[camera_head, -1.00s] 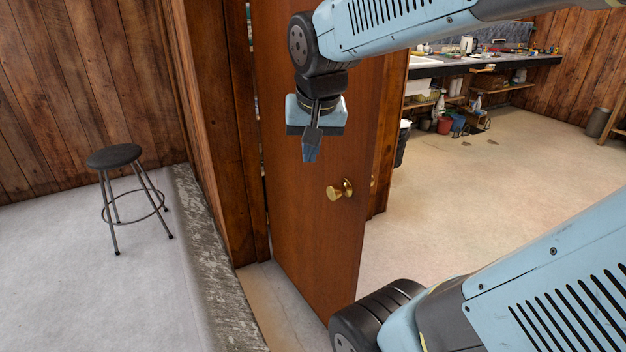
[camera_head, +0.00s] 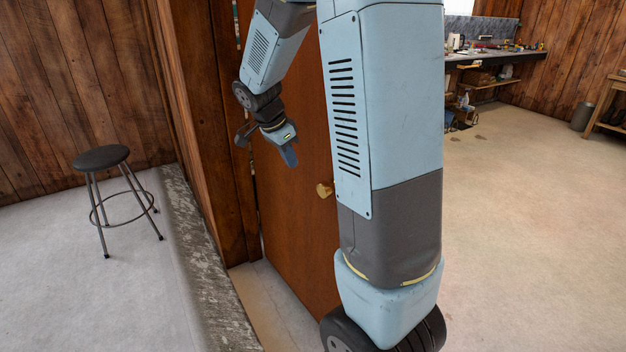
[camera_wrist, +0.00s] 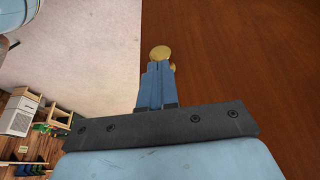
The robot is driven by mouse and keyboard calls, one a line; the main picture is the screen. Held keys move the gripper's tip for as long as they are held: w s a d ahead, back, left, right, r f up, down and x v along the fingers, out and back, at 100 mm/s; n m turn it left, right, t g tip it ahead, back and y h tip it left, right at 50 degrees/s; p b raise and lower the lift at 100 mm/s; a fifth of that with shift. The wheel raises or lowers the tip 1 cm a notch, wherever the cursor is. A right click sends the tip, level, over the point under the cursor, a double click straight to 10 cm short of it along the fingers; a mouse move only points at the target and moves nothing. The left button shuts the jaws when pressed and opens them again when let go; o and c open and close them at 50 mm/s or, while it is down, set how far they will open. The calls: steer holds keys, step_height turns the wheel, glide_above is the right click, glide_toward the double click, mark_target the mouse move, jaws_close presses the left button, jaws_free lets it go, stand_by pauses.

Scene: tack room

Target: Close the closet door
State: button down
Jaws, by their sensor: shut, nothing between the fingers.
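The closet door (camera_head: 290,215) is a reddish-brown wooden panel standing ajar at the door frame (camera_head: 222,150). Its brass knob (camera_head: 323,190) is partly covered by my arm in the head view. My gripper (camera_head: 290,158) is in front of the door, above and to the left of the knob in that view. In the wrist view the blue fingers (camera_wrist: 156,88) are together and empty, with the brass knob (camera_wrist: 160,53) just beyond their tips. I cannot tell whether the fingers touch the door or knob. The door surface (camera_wrist: 250,60) fills the right of the wrist view.
A black-topped stool (camera_head: 101,160) stands on the left beyond a rough stone strip (camera_head: 195,235). A workbench (camera_head: 490,58) with clutter runs along the back right. The pale floor (camera_head: 530,210) on the right is open.

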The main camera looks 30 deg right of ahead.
glide_toward(319, 192)
step_height(319, 192, down, 4)
steer(key=a, duration=0.3)
steer(key=shift+d+r, duration=0.15)
steer(key=shift+d, duration=2.05)
